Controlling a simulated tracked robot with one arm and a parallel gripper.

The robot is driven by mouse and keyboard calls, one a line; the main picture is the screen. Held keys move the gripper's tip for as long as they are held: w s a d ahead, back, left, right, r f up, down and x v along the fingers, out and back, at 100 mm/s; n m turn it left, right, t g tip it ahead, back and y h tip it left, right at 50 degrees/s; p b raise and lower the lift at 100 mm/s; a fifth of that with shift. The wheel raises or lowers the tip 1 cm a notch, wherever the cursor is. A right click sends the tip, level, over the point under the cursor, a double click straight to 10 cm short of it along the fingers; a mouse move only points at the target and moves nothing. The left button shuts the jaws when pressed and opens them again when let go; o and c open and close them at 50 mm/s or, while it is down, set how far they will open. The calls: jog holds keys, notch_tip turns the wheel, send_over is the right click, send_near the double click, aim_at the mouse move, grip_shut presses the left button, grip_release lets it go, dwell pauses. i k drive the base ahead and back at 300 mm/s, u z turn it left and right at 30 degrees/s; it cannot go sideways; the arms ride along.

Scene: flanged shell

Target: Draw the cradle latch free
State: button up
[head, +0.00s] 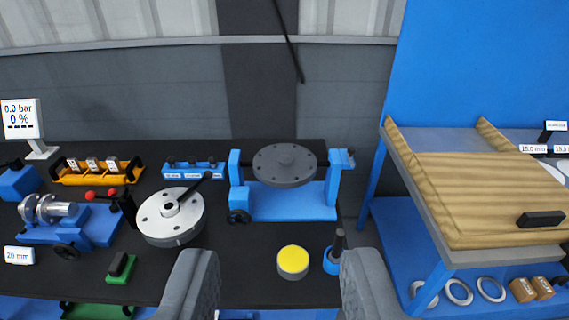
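The blue cradle (290,208) stands on the black bench top, with two uprights holding a dark grey flanged disc (285,165) level between them. What looks like the cradle latch (343,158) is a small blue block with a knob at the top of the right upright. It sits against the upright; how far it is engaged cannot be made out. A black handwheel (238,217) is at the foot of the left upright. My gripper (280,258) is open and empty, its two grey fingers wide apart at the bottom, nearer than the cradle and not touching it.
A round metal flange with a black handle (170,215) lies left of the cradle. A yellow-topped puck (293,262) and a dark peg in a blue base (334,255) stand in front. Bare bench lies just before the cradle.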

aim_at(351, 151)
jog(key=k, duration=0.45)
jog(key=z, duration=0.65)
jog(key=i, duration=2.1)
jog(key=u, duration=0.65)
